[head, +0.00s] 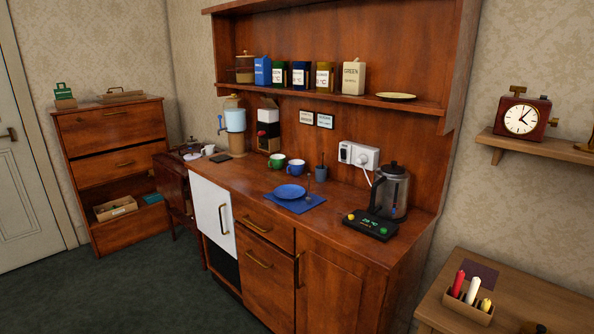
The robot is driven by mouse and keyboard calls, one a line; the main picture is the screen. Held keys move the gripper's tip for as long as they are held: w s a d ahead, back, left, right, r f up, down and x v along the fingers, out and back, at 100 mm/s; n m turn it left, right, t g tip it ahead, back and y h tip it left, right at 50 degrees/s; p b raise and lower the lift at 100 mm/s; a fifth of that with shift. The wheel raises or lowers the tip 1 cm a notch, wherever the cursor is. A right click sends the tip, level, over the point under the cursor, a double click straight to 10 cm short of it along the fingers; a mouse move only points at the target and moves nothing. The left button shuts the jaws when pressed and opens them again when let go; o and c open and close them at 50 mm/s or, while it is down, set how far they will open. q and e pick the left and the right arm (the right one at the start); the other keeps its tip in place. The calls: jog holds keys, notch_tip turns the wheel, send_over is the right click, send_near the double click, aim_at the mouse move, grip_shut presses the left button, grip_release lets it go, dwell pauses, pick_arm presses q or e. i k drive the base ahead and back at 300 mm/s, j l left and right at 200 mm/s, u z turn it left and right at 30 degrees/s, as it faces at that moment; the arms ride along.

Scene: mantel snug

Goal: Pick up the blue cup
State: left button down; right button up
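The blue cup (296,168) stands upright on the wooden counter (233,178), near its back edge. A green cup (276,161) stands just to its left, and the two look close together. A small dark pot with a utensil (321,172) stands to its right. Neither of my grippers shows in the head view.
A kettle (390,192) and a black control base (370,225) stand at the counter's right end. A water dispenser (235,120) stands at the back left. A shelf with several canisters overhangs the counter. A side table (520,302) is at right.

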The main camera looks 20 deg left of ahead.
aim_at(296, 166)
jog(key=i+j+z, duration=0.15)
jog(key=j+z, duration=0.25)
jog(key=i+j+z, duration=0.1)
jog(key=j+z, duration=0.15)
jog(key=z, duration=0.2)
jog(key=j+z, duration=0.35)
jog(key=j, duration=1.6)
jog(key=i, duration=0.05)
